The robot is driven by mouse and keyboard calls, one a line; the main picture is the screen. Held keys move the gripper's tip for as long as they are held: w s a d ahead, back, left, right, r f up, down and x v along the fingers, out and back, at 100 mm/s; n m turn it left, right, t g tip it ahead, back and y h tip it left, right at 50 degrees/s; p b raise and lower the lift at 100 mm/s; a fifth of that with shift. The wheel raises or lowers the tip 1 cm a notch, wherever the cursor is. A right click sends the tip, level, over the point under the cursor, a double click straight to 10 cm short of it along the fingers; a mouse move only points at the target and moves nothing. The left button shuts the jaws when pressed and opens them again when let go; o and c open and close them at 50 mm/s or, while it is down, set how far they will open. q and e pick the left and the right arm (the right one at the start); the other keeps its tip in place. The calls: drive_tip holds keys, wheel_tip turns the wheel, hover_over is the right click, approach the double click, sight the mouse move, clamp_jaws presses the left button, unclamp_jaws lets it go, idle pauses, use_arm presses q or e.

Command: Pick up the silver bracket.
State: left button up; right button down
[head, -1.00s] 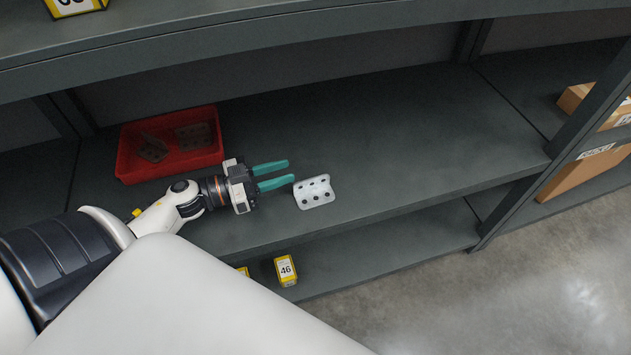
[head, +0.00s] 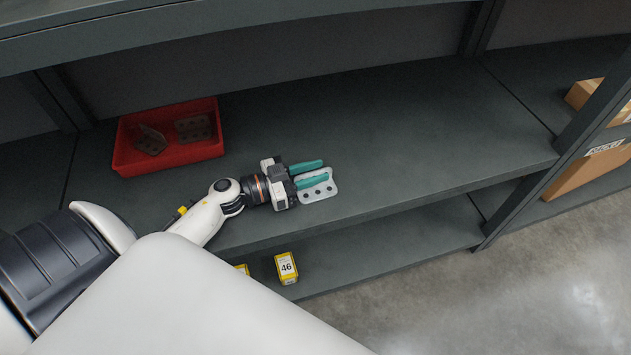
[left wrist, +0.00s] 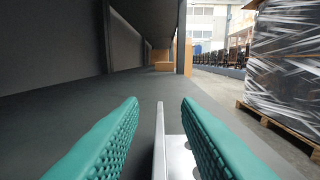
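The silver bracket (head: 319,191), an L-shaped plate with several holes, lies on the grey shelf. My left gripper (head: 325,172) is at the bracket, and its lower teal finger covers part of it in the head view. In the left wrist view, the bracket's thin upright flange (left wrist: 159,140) stands between the two teal fingers (left wrist: 160,112), with a gap on each side. The fingers are apart and open. The flat, holed part of the bracket passes beneath the right finger. My right gripper is not in view.
A red bin (head: 168,161) holding dark brown brackets stands on the shelf at left. The shelf board (head: 420,140) is clear to the right, up to an upright post. A yellow box marked 46 (head: 286,267) is on the lower shelf. Cardboard boxes (head: 585,170) stand far right.

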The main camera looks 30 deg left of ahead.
use_arm(q)
drive_tip(key=shift+c, duration=0.2)
clamp_jaws()
drive_tip(key=shift+w+r, duration=0.1)
drive_tip(key=shift+r, duration=0.05)
